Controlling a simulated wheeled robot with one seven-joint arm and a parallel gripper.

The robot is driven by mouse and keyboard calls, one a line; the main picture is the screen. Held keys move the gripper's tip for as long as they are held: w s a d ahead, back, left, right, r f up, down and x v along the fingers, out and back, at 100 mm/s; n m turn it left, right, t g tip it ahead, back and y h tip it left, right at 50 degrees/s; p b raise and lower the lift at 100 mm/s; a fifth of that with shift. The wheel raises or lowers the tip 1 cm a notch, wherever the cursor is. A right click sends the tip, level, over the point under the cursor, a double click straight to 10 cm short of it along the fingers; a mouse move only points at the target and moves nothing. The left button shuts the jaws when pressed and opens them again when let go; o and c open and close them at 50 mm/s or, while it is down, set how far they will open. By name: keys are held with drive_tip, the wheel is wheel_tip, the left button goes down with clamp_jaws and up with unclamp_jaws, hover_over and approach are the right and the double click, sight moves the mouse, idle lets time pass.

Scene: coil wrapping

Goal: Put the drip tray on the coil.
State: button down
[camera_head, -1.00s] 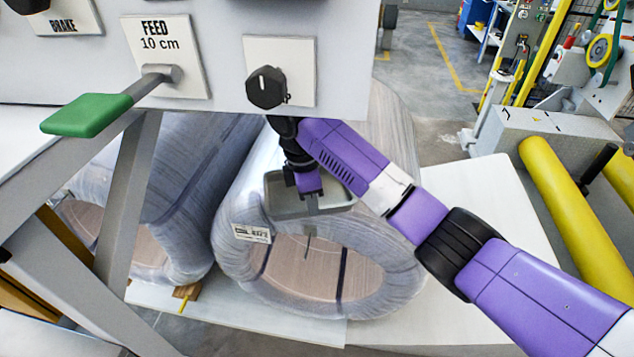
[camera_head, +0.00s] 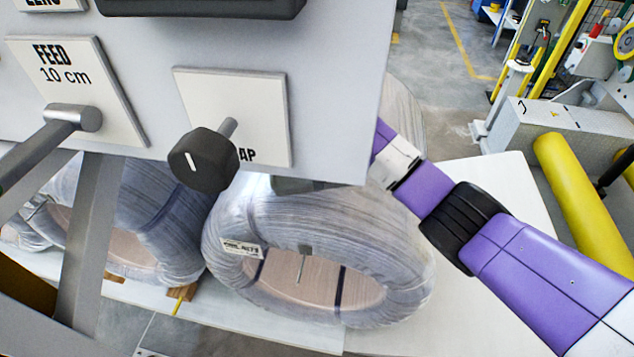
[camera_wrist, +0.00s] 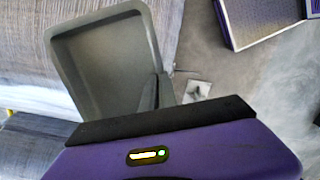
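The grey drip tray (camera_wrist: 105,62) shows in the wrist view, beyond my gripper. In the head view only a strip of the tray (camera_head: 300,186) shows below the control panel, over the top of the wrapped coil (camera_head: 395,275). Whether it touches the coil is hidden. My gripper (camera_wrist: 157,90) appears shut on the tray's near edge; in the head view the panel hides it. The coil lies on its side in clear film, with a white label and an open centre. A small grey block with a thin rod hangs at the upper edge of that opening.
The control panel (camera_head: 330,60) with its black knob (camera_head: 203,160) fills the upper left, close to my arm. A second wrapped coil (camera_head: 160,225) lies left. A pale board (camera_head: 490,200) extends to the right of the coil. A yellow roller (camera_head: 580,190) stands farther right.

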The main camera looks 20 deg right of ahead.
drive_tip(key=shift+w+d+f, duration=0.1)
drive_tip(key=shift+w+f, duration=0.1)
drive_tip(key=shift+f, duration=0.1)
wheel_tip(320, 180, down, 4)
drive_tip(key=b, duration=0.3)
drive_tip(key=shift+f, duration=0.25)
drive_tip(key=shift+w+d+f+p, duration=0.15)
drive_tip(key=shift+f+p, duration=0.15)
drive_tip(key=shift+f, duration=0.15)
drive_tip(key=shift+f+p, duration=0.3)
drive_tip(key=shift+f, duration=1.65)
drive_tip(key=c, duration=1.7)
unclamp_jaws()
drive_tip(key=shift+f, duration=0.15)
